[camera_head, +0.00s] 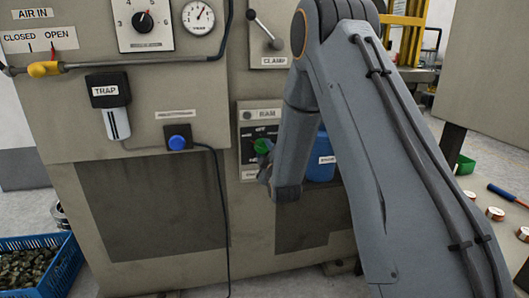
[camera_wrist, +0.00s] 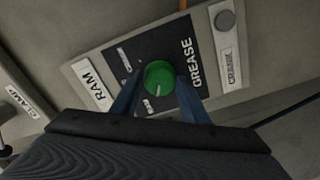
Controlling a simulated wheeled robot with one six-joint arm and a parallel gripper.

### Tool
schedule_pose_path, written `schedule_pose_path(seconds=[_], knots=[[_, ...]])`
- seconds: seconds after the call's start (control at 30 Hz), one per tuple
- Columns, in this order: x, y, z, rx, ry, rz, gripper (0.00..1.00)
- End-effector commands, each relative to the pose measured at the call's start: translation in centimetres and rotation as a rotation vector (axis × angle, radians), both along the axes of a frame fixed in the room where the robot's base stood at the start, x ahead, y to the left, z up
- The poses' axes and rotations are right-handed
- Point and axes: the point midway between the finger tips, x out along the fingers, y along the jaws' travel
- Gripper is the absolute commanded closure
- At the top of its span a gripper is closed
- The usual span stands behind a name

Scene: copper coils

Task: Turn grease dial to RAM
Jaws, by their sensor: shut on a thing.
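The grease dial (camera_wrist: 158,75) is a round green knob on a black plate (camera_wrist: 199,100) lettered GREASE. A small pale mark shows near its lower edge in the wrist view. My gripper (camera_wrist: 158,82) is shut on the dial, one blue finger on each side. The RAM label (camera_wrist: 91,86) is left of the black plate in that view. In the head view the green dial (camera_head: 263,146) sits below the RAM label (camera_head: 267,114), and my arm partly covers the plate.
A clamp lever (camera_head: 265,32) is above the dial panel. A blue container (camera_head: 321,160) hangs close behind my arm. A blue button (camera_head: 178,142) and its cable (camera_head: 219,190) are to the left. A blue crate (camera_head: 65,268) stands on the floor at lower left.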

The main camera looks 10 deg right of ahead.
Motion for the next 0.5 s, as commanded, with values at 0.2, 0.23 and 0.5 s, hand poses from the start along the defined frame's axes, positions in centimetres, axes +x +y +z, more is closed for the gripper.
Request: schedule_pose_path(seconds=[0.2, 0.23, 0.5], knots=[[-0.01, 0.00, -0.01, 0.000, 0.000, 0.000, 0.41], [-0.01, 0.00, -0.01, 0.000, 0.000, 0.000, 0.41], [-0.44, 0.01, -0.03, 0.000, 0.001, 0.000, 0.41]])
